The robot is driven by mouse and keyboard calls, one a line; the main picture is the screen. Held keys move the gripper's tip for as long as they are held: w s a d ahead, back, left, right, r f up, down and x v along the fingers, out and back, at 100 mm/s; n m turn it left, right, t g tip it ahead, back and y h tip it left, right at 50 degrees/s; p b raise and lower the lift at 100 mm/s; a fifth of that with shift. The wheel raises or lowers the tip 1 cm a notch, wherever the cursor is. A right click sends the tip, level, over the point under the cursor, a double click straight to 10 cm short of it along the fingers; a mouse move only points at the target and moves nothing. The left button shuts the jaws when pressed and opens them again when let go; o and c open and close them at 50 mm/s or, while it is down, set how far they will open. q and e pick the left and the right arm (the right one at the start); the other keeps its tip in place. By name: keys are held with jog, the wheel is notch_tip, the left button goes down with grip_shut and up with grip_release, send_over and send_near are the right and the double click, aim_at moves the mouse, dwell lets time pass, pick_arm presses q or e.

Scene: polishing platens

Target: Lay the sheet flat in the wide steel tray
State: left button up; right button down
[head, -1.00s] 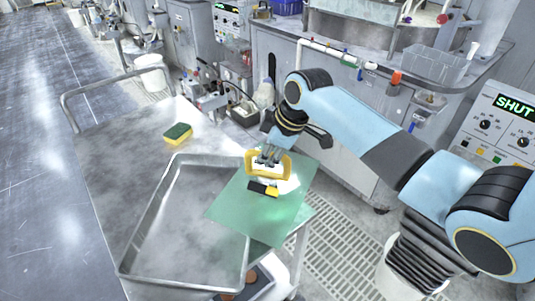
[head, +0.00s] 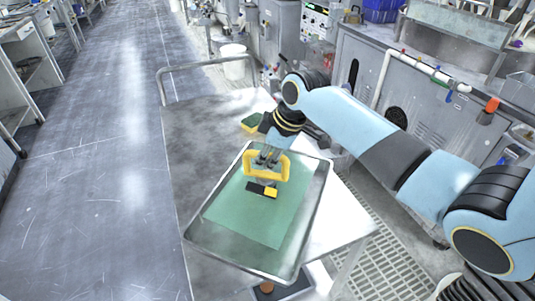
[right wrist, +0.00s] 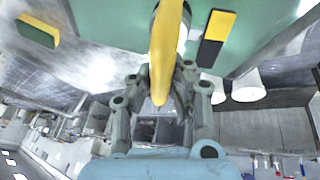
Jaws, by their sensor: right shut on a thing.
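The green sheet (head: 245,215) is over the wide steel tray (head: 317,205), inside its rim in the head view. I cannot tell whether it touches the tray floor. A yellow handle (head: 285,169) with a small black and yellow piece (head: 262,190) beside it sits on the sheet. My right gripper (head: 268,157) is shut on the yellow handle from above, which also shows between its fingers in the right wrist view (right wrist: 167,50). The sheet also shows there (right wrist: 110,30). My left gripper is in neither view.
A green and yellow sponge (head: 251,122) lies on the steel cart (head: 195,130) just beyond the tray. The cart top is bare to the left of the tray. A cart rail (head: 190,66) stands at the far end. Grey machines line the right side.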

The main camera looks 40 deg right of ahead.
aim_at(266, 174)
jog(key=shift+w+r, duration=0.15)
jog(key=shift+r, duration=0.1)
jog(key=shift+p, duration=0.35)
jog(key=shift+f+b, duration=2.1)
jog(key=shift+f, duration=1.45)
jog(key=shift+f, duration=0.2)
